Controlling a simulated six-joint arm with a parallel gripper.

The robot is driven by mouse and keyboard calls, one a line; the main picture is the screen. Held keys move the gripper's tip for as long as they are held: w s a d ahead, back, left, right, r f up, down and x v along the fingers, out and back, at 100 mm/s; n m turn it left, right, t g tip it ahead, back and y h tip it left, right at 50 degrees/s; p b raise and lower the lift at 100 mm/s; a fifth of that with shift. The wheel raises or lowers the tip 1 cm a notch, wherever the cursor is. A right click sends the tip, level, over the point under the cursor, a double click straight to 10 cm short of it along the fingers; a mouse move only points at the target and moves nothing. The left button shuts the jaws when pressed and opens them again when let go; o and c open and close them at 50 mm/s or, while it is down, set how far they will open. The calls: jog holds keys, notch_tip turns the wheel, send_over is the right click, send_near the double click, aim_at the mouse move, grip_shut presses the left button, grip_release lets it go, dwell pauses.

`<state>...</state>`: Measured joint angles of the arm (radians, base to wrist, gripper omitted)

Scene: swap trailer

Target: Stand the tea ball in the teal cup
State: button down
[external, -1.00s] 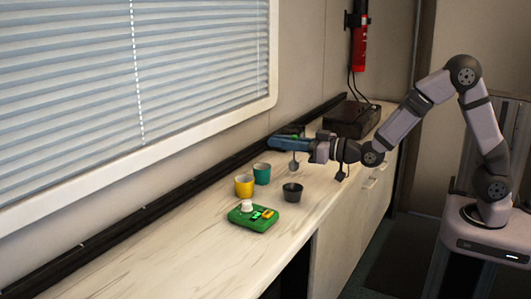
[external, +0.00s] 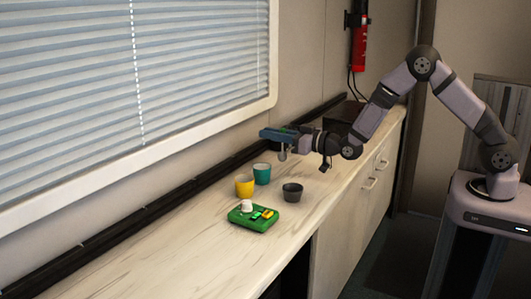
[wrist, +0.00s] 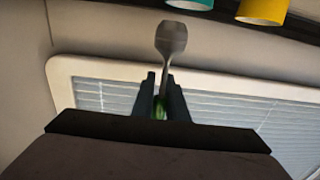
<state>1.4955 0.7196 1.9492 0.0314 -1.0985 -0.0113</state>
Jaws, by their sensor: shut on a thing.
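My gripper (external: 279,136) is shut on the tea ball (external: 282,154) and holds it up over the counter. The tea ball hangs below the jaws with its grey head down, above and a little right of the teal cup (external: 262,175) in the external view. In the wrist view, the tea ball (wrist: 171,38) sticks out beyond the jaws (wrist: 161,90), with a bit of green between them. The teal cup (wrist: 191,4) is partly cut off at the top edge there. The cup stands upright, apart from the tea ball.
A yellow cup (external: 244,187) stands beside the teal cup on its left. A dark grey cup (external: 292,193) stands to the right. The counter's front left (external: 150,245) is clear.

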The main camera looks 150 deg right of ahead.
jog(key=w+d+r+n+t, duration=0.1)
jog(key=w+d+r, duration=0.1)
jog(key=d+r, duration=0.3)
jog(key=shift+w+d+r+t, duration=0.3)
jog(key=shift+w+d+t, duration=0.1)
jog(key=shift+d, duration=0.1)
jog(key=shift+f, duration=0.2)
notch_tip(320, 180, down, 10)
jog(key=b, duration=0.7)
jog(key=shift+f, duration=0.25)
dwell(0.3)
jog(key=c, duration=1.7)
grip_release()
